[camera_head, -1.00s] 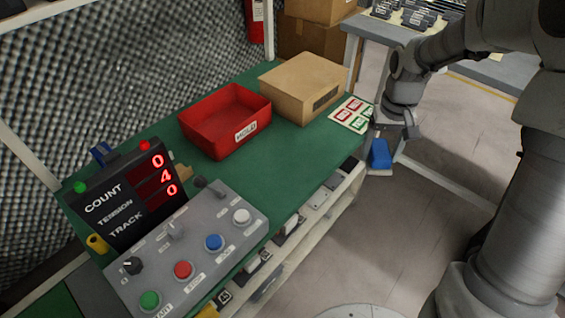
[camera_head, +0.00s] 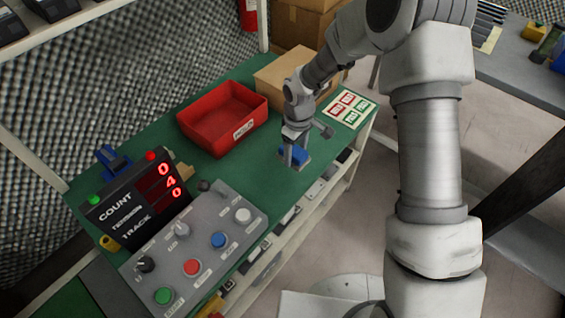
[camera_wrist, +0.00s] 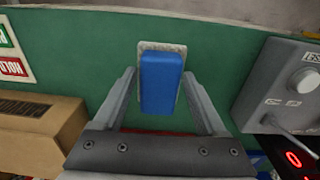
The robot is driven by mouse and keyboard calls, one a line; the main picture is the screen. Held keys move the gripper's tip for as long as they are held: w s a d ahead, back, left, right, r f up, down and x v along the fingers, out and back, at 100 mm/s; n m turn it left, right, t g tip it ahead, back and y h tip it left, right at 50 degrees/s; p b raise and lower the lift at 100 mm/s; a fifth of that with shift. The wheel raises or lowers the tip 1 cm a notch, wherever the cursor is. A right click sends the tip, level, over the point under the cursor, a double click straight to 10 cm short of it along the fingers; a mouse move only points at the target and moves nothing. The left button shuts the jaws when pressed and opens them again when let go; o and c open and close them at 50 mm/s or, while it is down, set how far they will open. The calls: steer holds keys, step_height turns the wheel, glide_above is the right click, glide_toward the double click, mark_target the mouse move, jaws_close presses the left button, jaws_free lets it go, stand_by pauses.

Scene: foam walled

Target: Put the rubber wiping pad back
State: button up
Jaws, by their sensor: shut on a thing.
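The rubber wiping pad is a blue block (camera_head: 293,155) with a pale grey base that shows at its edge in the wrist view (camera_wrist: 163,46). My gripper (camera_head: 295,151) is shut on it; in the wrist view the two grey fingers (camera_wrist: 160,75) stand on either side of the blue block (camera_wrist: 161,88).
The red bin (camera_head: 243,130) and a cardboard box (camera_head: 277,75) stand behind my gripper. Red and green label cards (camera_head: 347,109) lie to the right. The grey button panel (camera_head: 205,240) and the count display (camera_head: 128,210) are at the left. Green tabletop is bare around the pad.

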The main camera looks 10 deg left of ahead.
steer(key=a, duration=0.1)
steer(key=a+f, duration=0.2)
steer(key=shift+w+a+f, duration=0.25)
steer(key=shift+w+a, duration=0.15)
steer(key=shift+f+b, duration=0.7)
steer(key=shift+f, duration=1.2)
steer(key=shift+f, duration=0.2)
steer(key=o, duration=1.4)
steer(key=shift+r, duration=0.1)
